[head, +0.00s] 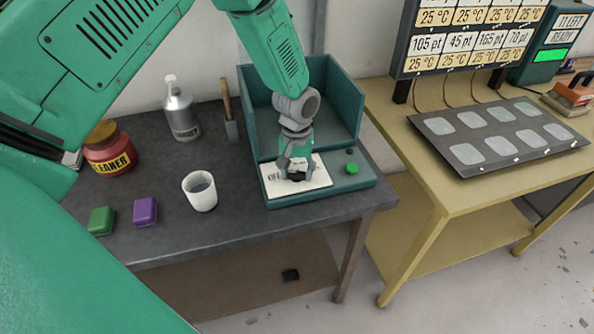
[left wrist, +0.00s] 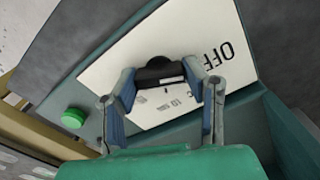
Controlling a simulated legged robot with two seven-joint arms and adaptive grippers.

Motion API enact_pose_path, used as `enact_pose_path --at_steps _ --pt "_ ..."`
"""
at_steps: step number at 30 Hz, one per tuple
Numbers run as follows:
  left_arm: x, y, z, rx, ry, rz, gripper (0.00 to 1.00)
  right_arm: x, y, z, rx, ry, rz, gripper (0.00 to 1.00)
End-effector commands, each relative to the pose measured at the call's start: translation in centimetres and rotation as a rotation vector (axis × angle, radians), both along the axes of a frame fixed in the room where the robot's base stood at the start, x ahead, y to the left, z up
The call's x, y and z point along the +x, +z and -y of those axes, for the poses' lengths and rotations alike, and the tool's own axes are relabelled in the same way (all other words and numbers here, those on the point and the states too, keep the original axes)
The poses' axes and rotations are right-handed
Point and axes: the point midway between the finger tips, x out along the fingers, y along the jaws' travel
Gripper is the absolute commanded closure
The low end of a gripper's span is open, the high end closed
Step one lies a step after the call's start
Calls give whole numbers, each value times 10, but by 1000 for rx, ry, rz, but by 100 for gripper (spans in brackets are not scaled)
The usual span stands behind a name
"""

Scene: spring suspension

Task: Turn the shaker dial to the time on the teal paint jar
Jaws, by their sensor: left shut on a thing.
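The shaker (head: 360,196) is a teal open-topped box with a white dial plate (head: 322,173) on its front ledge. The black dial (left wrist: 160,70) sits on this plate; in the left wrist view "OFF" and part of a "10" are printed around it. My left gripper (head: 297,174) reaches down over the plate. It is shut on the dial, with one finger on each side, also in the left wrist view (left wrist: 161,88). The gripper hides part of the dial and scale, so the pointer setting is unclear. I see no teal paint jar. My right gripper is out of view.
A green button (head: 352,168) is right of the plate. On the dark bench stand a white cup (head: 200,191), a red cleaner jar (head: 109,149), a metal bottle (head: 180,112), and green (head: 101,221) and purple (head: 145,211) blocks. A yellow table (head: 460,200) is at right.

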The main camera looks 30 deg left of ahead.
Motion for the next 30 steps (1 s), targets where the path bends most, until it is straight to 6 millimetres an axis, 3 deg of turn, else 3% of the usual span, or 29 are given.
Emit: enact_pose_path --at_steps 8,30 --pt "1 1 -1 2 -124 3 89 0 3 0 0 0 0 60" --pt "2 0 -2 3 -677 6 89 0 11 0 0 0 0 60"
